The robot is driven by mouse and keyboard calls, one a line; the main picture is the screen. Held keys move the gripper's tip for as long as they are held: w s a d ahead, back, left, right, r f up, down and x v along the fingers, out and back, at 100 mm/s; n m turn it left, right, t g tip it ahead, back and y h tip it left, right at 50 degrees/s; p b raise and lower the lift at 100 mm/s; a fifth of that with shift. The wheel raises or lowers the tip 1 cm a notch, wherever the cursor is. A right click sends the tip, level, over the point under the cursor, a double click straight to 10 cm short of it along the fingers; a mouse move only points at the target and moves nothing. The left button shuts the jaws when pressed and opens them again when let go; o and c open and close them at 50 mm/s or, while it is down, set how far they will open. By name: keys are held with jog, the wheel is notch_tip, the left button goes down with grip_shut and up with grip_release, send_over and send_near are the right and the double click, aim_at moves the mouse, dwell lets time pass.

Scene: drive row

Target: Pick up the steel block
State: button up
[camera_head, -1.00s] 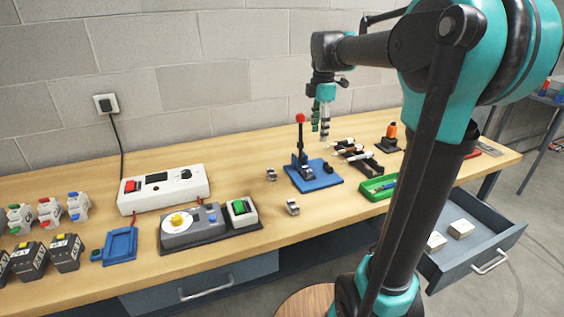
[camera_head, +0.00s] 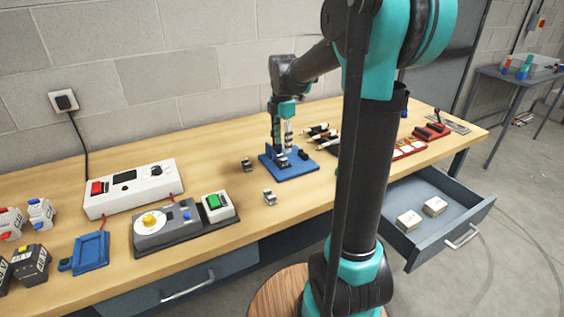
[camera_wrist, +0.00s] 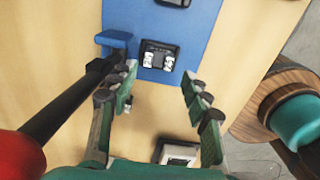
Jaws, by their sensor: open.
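A dark piece with bright metal parts (camera_wrist: 158,56) sits on the blue plate in the wrist view. A pale metal block (camera_wrist: 178,153) shows low in the wrist view, partly hidden by my gripper body. My gripper (camera_head: 282,146) points down just above the blue plate; its fingers (camera_wrist: 158,90) are spread with nothing between them. I cannot tell which block is the task's.
A black lever with a red ball (camera_wrist: 20,155) stands close to my left finger in the wrist view. Dark tools (camera_head: 320,133) lie behind the plate. A control box (camera_head: 170,232) is to the left. An open drawer (camera_head: 440,205) juts out at right. Bare bench surrounds the loose blocks.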

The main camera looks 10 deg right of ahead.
jog(key=shift+f, duration=2.75)
jog(key=shift+w, duration=0.1)
grip_shut()
jog(key=shift+r, duration=0.1)
notch_tip(320, 180, up, 20)
